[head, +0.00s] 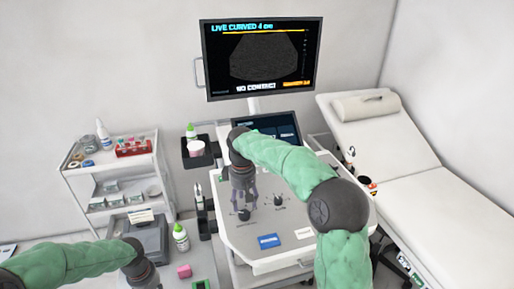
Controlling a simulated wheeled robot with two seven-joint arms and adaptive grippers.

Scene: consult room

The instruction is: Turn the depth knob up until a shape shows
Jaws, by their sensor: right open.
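The monitor (262,58) shows a plain dark grey fan under "LIVE CURVED" and a small depth figure that seems to read 4 cm. "NO CONTACT" stands below the fan, and no distinct shape shows in it. On the cart's white panel are two dark knobs, a left knob (243,215) and a right knob (278,200); their labels are too small to read. My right gripper (243,205) is open, pointing down with its fingers just above or around the left knob; contact cannot be told. My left gripper (145,279) is cut off by the bottom edge, its fingers hidden.
A small tilted touch screen (284,127) is partly behind my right arm. A blue card (269,241) and a white card (304,233) lie on the panel's front. A supply trolley (82,182) stands left, an examination couch (395,160) right. A green-capped bottle (180,238) stands near my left arm.

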